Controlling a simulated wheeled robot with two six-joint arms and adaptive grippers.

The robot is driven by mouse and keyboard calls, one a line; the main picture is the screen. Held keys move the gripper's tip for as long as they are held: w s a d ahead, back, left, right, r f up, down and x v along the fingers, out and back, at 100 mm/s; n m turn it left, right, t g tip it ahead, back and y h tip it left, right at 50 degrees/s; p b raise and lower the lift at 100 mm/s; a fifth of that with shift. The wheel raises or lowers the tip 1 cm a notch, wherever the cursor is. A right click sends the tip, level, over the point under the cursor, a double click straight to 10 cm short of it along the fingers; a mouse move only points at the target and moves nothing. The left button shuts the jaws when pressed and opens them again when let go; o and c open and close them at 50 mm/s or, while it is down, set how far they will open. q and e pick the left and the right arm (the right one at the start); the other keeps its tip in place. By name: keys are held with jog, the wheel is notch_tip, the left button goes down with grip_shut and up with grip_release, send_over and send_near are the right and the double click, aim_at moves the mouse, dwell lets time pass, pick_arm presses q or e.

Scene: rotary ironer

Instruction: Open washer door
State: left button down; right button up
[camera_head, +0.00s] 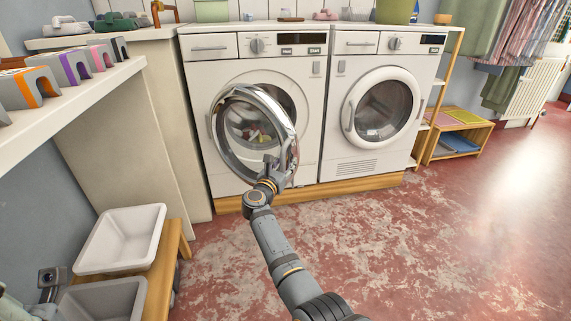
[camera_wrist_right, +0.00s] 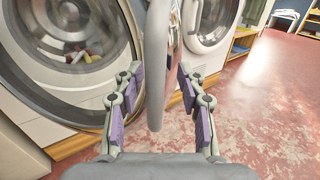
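The left white front-loading machine (camera_head: 208,72) has its round door (camera_head: 289,128), with a shiny rim, standing ajar and swung out toward me. Coloured laundry (camera_head: 256,132) shows in the drum behind it. My right gripper (camera_head: 270,162) is at the door's lower right edge. In the right wrist view, its two fingers (camera_wrist_right: 158,98) are spread apart. A pale curved part of the door (camera_wrist_right: 158,62) runs between them, with gaps visible on both sides. The drum opening with laundry (camera_wrist_right: 78,50) lies to the left. My left gripper's fingers are not visible.
A second machine (camera_head: 338,150) with a shut round door (camera_head: 384,104) stands to the right. A white basin (camera_head: 120,238) and a grey basin (camera_head: 103,300) sit on a wooden bench at lower left. A shelf (camera_head: 55,102) holds several small items. The red floor in front is clear.

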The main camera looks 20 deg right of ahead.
send_near(292, 128)
jog(key=x, duration=0.4)
